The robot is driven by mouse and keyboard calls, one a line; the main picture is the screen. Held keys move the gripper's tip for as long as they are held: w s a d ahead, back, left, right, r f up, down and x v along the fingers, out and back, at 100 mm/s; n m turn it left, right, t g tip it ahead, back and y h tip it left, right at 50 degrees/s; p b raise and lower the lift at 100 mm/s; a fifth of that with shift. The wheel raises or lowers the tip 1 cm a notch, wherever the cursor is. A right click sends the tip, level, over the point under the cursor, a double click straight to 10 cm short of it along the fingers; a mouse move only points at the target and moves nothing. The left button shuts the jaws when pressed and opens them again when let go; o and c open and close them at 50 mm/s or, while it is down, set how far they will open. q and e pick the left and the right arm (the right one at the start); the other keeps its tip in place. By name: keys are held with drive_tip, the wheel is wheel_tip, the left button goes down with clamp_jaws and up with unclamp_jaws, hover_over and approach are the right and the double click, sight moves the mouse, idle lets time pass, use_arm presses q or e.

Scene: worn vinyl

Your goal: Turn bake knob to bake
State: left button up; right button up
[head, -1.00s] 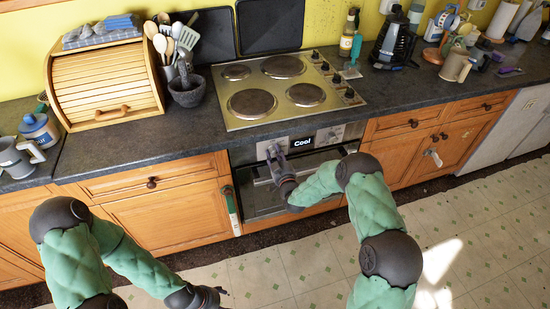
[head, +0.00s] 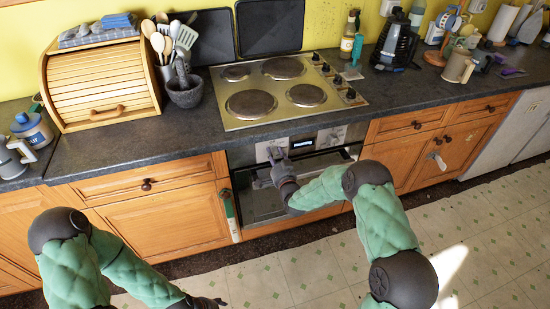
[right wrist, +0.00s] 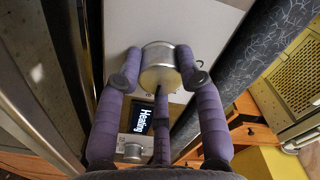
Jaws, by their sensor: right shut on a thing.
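The oven's control panel (head: 330,137) runs under the counter edge, with a display (head: 302,143) in its middle. In the right wrist view the round silver knob (right wrist: 160,67) sits between the purple fingers of my right gripper (right wrist: 159,72), which is shut on it. In the head view my right gripper (head: 277,158) is at the left end of the panel and hides most of this knob. The display in the right wrist view (right wrist: 150,117) reads "Heating". A second silver knob (right wrist: 133,150) lies beyond it. My left gripper (head: 216,302) is low at the bottom edge, away from the oven, its fingers unclear.
The oven door (head: 270,204) is below my right gripper. The hob (head: 285,90) is on the counter above. The floor in front is clear.

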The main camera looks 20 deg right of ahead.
drive_tip(key=shift+s+a+f+m, duration=0.25)
drive_tip(key=shift+f+m, duration=0.05)
drive_tip(key=shift+f, duration=0.3)
drive_tip(key=o, duration=1.1)
drive_tip(key=shift+o, duration=0.2)
drive_tip(key=s, duration=1.1)
drive_tip(key=shift+s+d+r, duration=0.3)
drive_tip(key=shift+s, duration=0.05)
drive_tip(key=s+a+f+n+g+y+p, duration=0.1)
drive_tip(key=s+a+f+n+g, duration=0.15)
drive_tip(key=s+f+g, duration=0.35)
drive_tip(key=s+a+f+n+g+y+p, duration=0.1)
drive_tip(key=s+a+f+g+p, duration=0.15)
drive_tip(key=s+f, duration=0.4)
drive_tip(key=s+a+f+n+g, duration=0.1)
drive_tip(key=s+f+g, duration=0.1)
drive_tip(key=s, duration=0.4)
drive_tip(key=s+a+f+n+g+y+p, duration=0.1)
drive_tip(key=s+a+f+g, duration=0.1)
drive_tip(key=s+g, duration=0.2)
drive_tip(key=s+a+f+n+g, duration=0.1)
drive_tip(key=s+a+f+g, duration=0.1)
drive_tip(key=s, duration=0.6)
drive_tip(key=shift+a+f+g, duration=0.25)
drive_tip(key=shift+f+g, duration=0.05)
drive_tip(key=shift+g, duration=0.25)
